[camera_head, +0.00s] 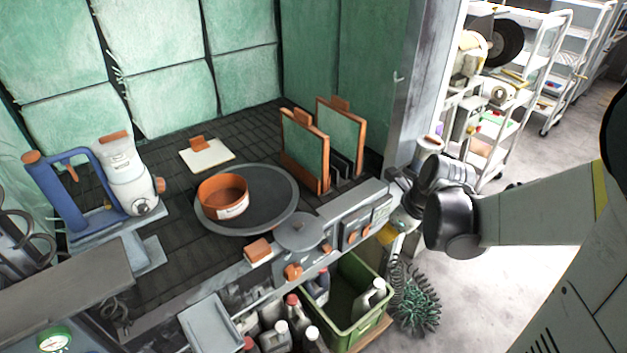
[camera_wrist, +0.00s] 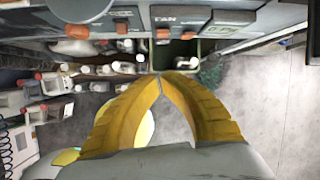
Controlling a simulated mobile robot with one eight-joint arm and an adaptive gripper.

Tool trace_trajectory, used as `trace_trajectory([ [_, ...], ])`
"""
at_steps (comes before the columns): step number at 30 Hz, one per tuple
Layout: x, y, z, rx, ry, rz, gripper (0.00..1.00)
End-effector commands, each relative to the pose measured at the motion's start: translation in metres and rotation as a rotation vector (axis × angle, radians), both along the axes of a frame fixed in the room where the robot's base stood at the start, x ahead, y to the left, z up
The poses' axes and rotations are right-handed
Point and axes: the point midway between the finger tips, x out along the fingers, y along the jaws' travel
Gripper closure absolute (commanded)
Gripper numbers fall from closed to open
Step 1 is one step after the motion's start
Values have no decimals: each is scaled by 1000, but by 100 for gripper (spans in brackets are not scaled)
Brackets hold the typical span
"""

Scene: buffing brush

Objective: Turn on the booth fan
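The booth's front control panel (camera_head: 365,221) carries a grey switch box with two small orange knobs. In the wrist view a "FAN" label (camera_wrist: 166,19) is on this panel, with an orange knob (camera_wrist: 163,34) below it and another orange knob (camera_wrist: 187,35) to its right. My gripper (camera_wrist: 160,76) has yellow fingers that meet at the tips, with nothing between them. The tips point toward the panel, below the knobs in the picture and apart from them. In the head view my gripper (camera_head: 386,234) is just right of the switch box, partly hidden by my wrist.
A green crate (camera_head: 345,335) with bottles stands below the panel.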

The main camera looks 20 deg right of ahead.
Motion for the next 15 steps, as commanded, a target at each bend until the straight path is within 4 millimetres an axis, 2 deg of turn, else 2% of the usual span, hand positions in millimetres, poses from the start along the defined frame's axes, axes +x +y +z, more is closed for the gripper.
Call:
trace_trajectory([
  [6,2,-10,-12,74,31,-154,100],
  [15,2,-10,-13,79,33,-163,100],
])
